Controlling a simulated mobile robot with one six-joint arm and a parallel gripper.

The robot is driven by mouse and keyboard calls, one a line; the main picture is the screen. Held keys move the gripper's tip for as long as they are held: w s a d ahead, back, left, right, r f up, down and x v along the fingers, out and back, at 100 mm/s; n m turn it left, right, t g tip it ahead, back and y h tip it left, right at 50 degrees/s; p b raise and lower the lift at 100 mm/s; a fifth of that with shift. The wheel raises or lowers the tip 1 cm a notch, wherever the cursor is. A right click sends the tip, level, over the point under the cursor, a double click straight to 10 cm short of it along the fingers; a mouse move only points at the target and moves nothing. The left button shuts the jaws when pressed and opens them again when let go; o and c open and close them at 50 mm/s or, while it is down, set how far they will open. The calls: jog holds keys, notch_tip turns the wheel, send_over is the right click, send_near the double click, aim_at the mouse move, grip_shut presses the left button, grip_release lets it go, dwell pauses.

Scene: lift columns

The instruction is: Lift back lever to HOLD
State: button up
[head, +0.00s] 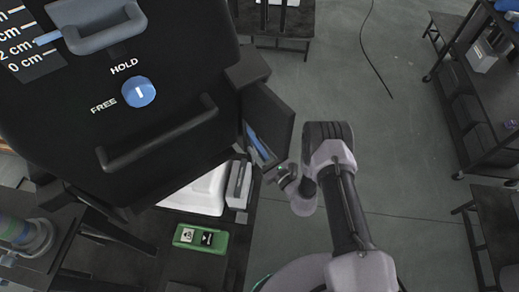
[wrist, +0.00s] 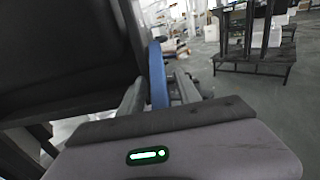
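The black lift column unit (head: 60,130) fills the left of the head view. Its front carries a round blue knob (head: 138,91) with a white mark, between the labels FREE and HOLD. A blue lever (head: 261,146) sits by a dark flap at the unit's right side. It shows upright in the wrist view (wrist: 157,75). My gripper (head: 278,172) is at that lever from the right. In the wrist view its two fingers (wrist: 158,95) stand on either side of the lever. I cannot tell whether they press on it.
A black bar handle (head: 160,138) crosses the unit's front. Below are a white box (head: 200,190) and a green device (head: 200,238). A dark shelf rack (head: 475,100) stands at the right. The floor between is clear apart from a cable (head: 372,55).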

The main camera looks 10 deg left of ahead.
grip_shut()
dwell(1.3)
